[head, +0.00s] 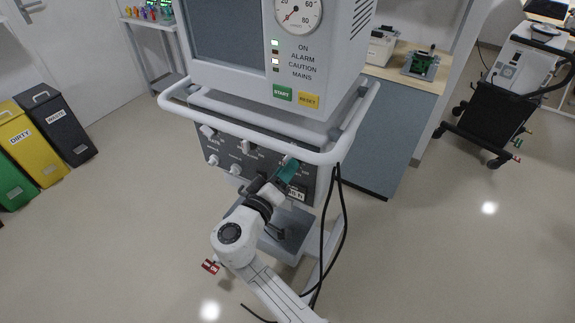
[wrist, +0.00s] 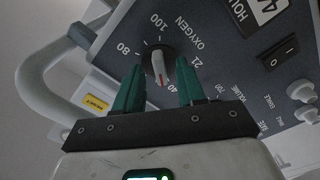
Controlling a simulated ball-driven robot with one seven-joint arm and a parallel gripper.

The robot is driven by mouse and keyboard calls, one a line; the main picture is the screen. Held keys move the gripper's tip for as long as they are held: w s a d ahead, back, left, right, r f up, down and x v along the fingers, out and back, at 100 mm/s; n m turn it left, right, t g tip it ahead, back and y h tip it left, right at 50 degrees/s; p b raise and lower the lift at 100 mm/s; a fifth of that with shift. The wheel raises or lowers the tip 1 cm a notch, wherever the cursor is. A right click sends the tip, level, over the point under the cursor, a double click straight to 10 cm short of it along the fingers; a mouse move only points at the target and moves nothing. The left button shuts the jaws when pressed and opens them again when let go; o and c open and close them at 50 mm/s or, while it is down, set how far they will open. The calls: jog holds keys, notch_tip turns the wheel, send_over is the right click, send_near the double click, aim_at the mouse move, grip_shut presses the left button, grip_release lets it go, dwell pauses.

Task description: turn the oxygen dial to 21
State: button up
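The oxygen dial (wrist: 158,62) is a round knob with a light ridge and a red mark, on the dark control panel (wrist: 225,55). Its printed scale shows 21 on the right, 100 at the top and 80 on the left in the wrist view. The red mark lies toward the bottom of the picture, at neither 21 nor 100. My gripper (wrist: 160,70) is open, with one green finger on each side of the dial. I cannot tell whether either finger touches it. In the head view my gripper (head: 288,172) is at the panel's right part and hides the dial.
A white rail (head: 250,142) runs around the ventilator just above my gripper. Other knobs (head: 213,160) sit on the panel's left, and a rocker switch (wrist: 280,52) is near the dial. Black cables (head: 338,230) hang at right. Open floor lies left.

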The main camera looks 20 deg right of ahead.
jog(key=shift+w+d, duration=0.4)
jog(key=shift+d, duration=0.1)
jog(key=shift+c, duration=0.3)
grip_shut()
